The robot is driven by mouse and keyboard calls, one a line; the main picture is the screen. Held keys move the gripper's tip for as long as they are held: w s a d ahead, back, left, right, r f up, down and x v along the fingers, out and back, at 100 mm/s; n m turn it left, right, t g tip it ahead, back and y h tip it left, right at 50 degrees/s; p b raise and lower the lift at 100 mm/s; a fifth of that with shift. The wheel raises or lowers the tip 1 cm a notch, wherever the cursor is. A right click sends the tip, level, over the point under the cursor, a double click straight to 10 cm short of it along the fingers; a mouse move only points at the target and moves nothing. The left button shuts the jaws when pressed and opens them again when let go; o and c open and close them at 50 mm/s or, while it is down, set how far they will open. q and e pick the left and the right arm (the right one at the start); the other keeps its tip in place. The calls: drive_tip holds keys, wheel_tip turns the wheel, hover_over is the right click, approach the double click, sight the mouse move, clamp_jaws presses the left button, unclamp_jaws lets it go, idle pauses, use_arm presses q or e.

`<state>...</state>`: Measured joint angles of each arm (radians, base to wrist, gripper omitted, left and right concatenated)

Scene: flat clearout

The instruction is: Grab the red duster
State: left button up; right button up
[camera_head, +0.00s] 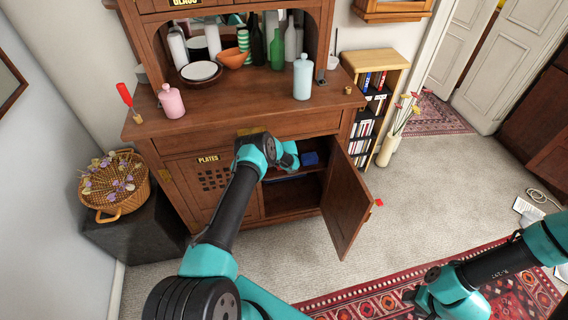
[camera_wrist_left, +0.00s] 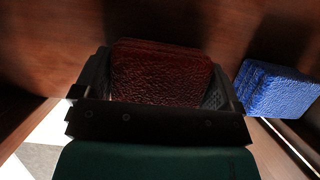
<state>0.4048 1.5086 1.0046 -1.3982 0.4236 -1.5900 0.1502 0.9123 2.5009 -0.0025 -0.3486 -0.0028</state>
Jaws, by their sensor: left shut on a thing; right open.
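The red duster (camera_wrist_left: 162,72) is a dark red, rough-textured folded cloth in the left wrist view. My left gripper (camera_wrist_left: 158,88) is shut on it, with one finger at each side. In the head view my left arm reaches into the open lower cupboard of the wooden dresser, and its fingertips and the red duster are hidden there. My right gripper (camera_head: 416,301) is open and empty, low over the patterned rug at the bottom right.
A blue folded cloth (camera_wrist_left: 276,88) lies right of the red duster; blue also shows in the cupboard (camera_head: 310,158). The open cupboard door (camera_head: 346,200) stands out to the right of my left arm. Bottles, bowls and plates crowd the dresser top (camera_head: 235,105). Carpet (camera_head: 430,190) is clear right of the door.

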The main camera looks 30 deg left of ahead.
use_arm(q)
drive_tip(key=shift+r, duration=0.65)
drive_tip(key=shift+s+d, duration=0.15)
drive_tip(key=shift+s, duration=0.05)
drive_tip(key=s+d, duration=1.2)
drive_tip(key=s, duration=0.1)
drive_tip(key=shift+w, duration=0.1)
